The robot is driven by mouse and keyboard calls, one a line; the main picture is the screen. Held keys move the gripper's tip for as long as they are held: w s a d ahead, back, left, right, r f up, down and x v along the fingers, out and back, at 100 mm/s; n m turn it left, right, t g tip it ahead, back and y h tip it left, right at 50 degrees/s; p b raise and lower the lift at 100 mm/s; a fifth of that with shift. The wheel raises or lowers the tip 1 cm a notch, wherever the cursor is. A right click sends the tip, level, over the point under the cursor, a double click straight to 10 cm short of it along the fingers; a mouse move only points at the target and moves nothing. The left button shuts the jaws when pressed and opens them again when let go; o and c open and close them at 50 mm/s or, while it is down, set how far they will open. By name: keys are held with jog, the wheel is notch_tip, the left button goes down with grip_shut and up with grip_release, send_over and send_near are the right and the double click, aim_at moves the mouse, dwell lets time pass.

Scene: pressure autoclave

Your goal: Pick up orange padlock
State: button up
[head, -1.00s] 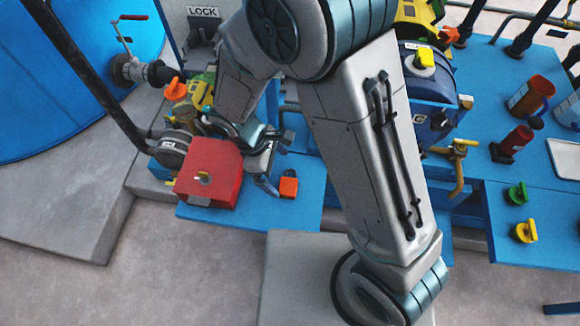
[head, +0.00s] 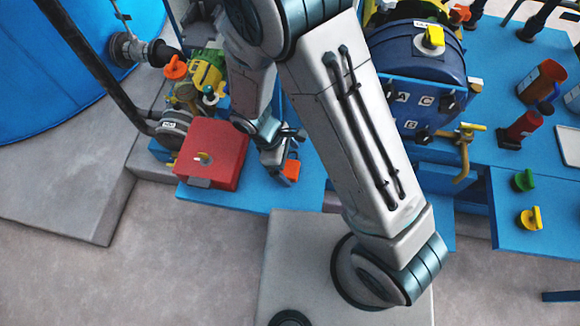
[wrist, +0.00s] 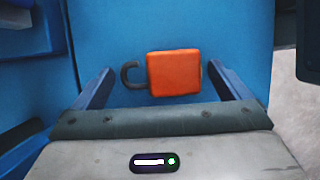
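The orange padlock (head: 291,169) lies on the blue bench top (head: 310,183), to the right of a red box. In the wrist view the padlock (wrist: 174,74) shows its orange body with a dark shackle pointing left. My gripper (head: 281,176) is right at the padlock in the head view and partly hides it. In the wrist view my gripper (wrist: 163,85) is open, with one finger to the left and one to the right of the padlock. The right finger is close to the body, and the left finger is near the shackle. I cannot tell whether either touches it.
The red box (head: 212,153) stands close to the left of my gripper. A blue autoclave (head: 415,85) with A, B and C labels stands to the right behind my arm. Green (head: 523,180) and yellow (head: 530,218) knobs sit on the right bench. The bench's front edge is close.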

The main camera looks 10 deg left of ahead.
jog(key=c, duration=0.8)
